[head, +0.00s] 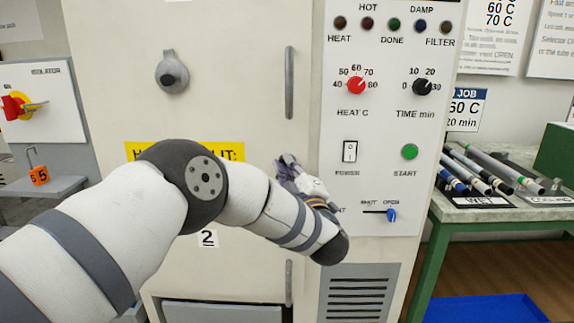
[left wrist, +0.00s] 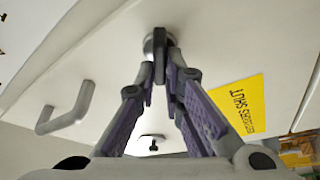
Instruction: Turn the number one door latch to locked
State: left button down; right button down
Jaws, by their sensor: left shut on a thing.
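My left gripper (head: 287,168) reaches up against the pale cabinet front, near the lower end of the upper door handle. In the left wrist view my left gripper (left wrist: 163,78) has its two purple-padded fingers closed on the dark bar of a door latch (left wrist: 160,42) with a round grey base. In the head view this latch is hidden by the hand. I see no number beside it, and its locked or unlocked marks are not in view. A second round grey fitting (head: 172,72) with a dark knob is higher on the cabinet, untouched. My right gripper is out of view.
The upper handle (head: 290,82) and a yellow sign (head: 232,152) are close to the hand. A number 2 label (head: 208,238) is lower down. The control panel (head: 385,130) stands right of the doors. Rods (head: 485,170) lie on the bench at right.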

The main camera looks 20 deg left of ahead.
pick_arm(q)
jog(key=shift+f+n+g+h+p, duration=0.2)
jog(key=shift+n+g, duration=0.45)
jog(key=shift+n, duration=1.05)
jog(key=shift+r+n+g+h+p, duration=0.15)
jog(key=shift+n+g+p, duration=0.4)
jog(key=shift+n, duration=1.15)
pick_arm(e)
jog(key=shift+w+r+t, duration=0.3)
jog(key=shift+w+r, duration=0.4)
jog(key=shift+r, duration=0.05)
pick_arm(q)
jog(key=shift+f, duration=0.15)
jog(key=c, duration=1.7)
grip_release()
jog(key=v, duration=1.2)
jog(key=shift+d, duration=0.15)
